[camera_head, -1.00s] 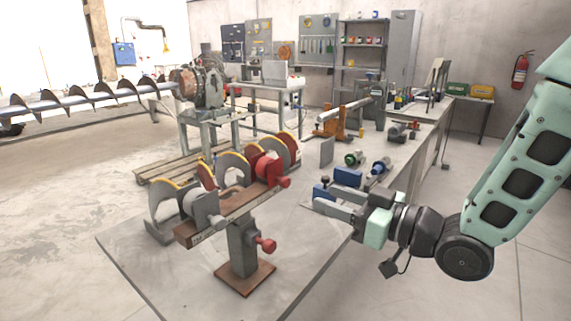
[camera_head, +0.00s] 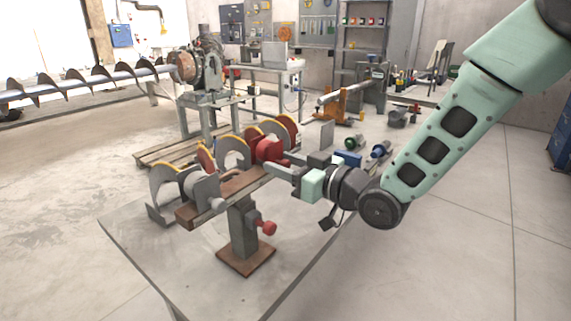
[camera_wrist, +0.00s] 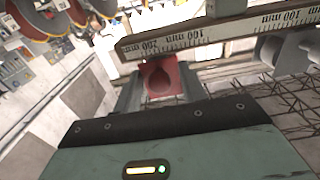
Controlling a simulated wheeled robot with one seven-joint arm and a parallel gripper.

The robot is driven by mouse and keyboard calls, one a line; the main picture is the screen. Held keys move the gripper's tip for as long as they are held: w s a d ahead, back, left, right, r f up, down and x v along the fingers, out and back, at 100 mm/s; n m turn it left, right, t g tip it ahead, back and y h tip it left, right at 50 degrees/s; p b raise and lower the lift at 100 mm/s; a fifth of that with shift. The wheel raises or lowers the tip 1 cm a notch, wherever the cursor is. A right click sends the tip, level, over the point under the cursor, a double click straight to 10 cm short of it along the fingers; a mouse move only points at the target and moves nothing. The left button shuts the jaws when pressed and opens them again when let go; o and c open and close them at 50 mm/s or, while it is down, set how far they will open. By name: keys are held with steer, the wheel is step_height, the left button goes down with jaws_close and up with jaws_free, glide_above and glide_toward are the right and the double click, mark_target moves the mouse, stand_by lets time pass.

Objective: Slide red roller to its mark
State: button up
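The red roller (camera_head: 268,150) sits on the brown beam (camera_head: 240,187) of the positioner stand, toward its far right end. Its red knob (camera_wrist: 160,82) faces me in the wrist view. My gripper (camera_head: 281,163) is at the beam's near side by the red roller, its two fingers apart. In the wrist view the fingers (camera_wrist: 160,93) stand on either side of the red knob; I cannot tell whether they touch it. A ruler scale (camera_wrist: 200,36) with mm figures runs along the beam's edge. I cannot make out the roller's mark.
A grey roller (camera_head: 200,187) with a grey knob sits at the beam's left end. Yellow-edged auger flights (camera_head: 163,180) stand along the beam. A red clamp knob (camera_head: 268,228) sticks out from the post below.

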jaws_close()
steer(key=s+a, duration=0.1)
steer(key=s+a+b, duration=0.1)
steer(key=s, duration=0.1)
steer(key=shift+s+a, duration=0.3)
steer(key=shift+a, duration=0.05)
steer(key=shift+o, duration=0.3)
jaws_free()
